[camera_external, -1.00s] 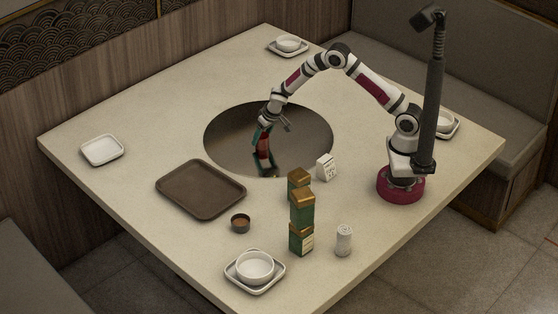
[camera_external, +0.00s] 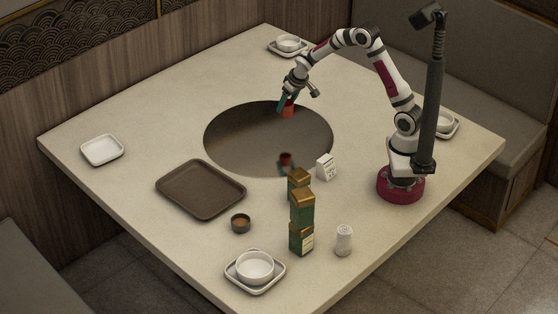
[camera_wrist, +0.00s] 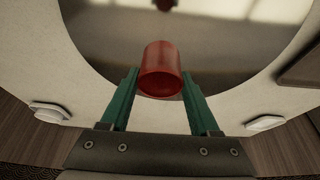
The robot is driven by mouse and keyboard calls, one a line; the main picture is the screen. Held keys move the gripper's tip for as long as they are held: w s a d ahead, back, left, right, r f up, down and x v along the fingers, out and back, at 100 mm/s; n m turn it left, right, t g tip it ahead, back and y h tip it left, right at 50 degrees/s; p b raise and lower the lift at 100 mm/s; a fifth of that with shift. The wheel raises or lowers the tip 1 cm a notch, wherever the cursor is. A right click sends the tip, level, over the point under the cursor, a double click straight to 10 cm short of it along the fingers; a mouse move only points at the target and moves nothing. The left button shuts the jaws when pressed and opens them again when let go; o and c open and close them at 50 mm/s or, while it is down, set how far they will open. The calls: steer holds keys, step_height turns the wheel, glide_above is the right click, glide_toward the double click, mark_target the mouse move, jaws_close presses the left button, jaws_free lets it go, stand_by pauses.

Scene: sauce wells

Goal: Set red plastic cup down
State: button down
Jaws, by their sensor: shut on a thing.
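The red plastic cup (camera_external: 288,109) is held in the air over the far part of the round dark glossy disc (camera_external: 235,140) in the table. My gripper (camera_external: 285,103) is shut on it, with green fingers on either side. In the wrist view the red cup (camera_wrist: 162,70) sits between the two fingertips of my gripper (camera_wrist: 160,86), its rounded end toward the lens's lower side. A dark red reflection of the cup shows in the disc, well apart from the cup itself.
A brown tray (camera_external: 200,190) and a small brown bowl (camera_external: 240,223) stand left and in front of the disc. Green-gold boxes (camera_external: 302,215), a white card stand (camera_external: 326,168) and a white roll (camera_external: 344,240) stand nearer the front. White dishes (camera_external: 102,150) sit near the table edges.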

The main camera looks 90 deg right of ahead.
steer(key=shift+s+d+r, duration=0.35)
steer(key=shift+s+r, duration=0.05)
steer(key=shift+s, duration=0.1)
steer(key=w+a+n+t+y, duration=0.1)
steer(key=w+a+n, duration=0.3)
steer(key=w+a, duration=0.65)
steer(key=w+a+n+y, duration=0.2)
steer(key=w+a+n, duration=0.45)
steer(key=a, duration=0.75)
steer(key=w+a+n+y, duration=0.2)
steer(key=w+a+n, duration=0.15)
steer(key=a, duration=1.45)
steer(key=a+f, duration=0.2)
steer(key=a, duration=0.2)
steer(key=w+a+f, duration=0.1)
steer(key=a+f, duration=0.1)
steer(key=a, duration=0.2)
steer(key=w+a+f, duration=0.1)
steer(key=a+f, duration=0.1)
steer(key=a, duration=0.1)
steer(key=shift+a+f, duration=0.35)
steer(key=shift+a, duration=0.05)
steer(key=shift+a+f+m, duration=0.15)
steer(key=shift+f+m, duration=0.15)
steer(key=shift+f, duration=1.75)
steer(key=shift+f, duration=0.15)
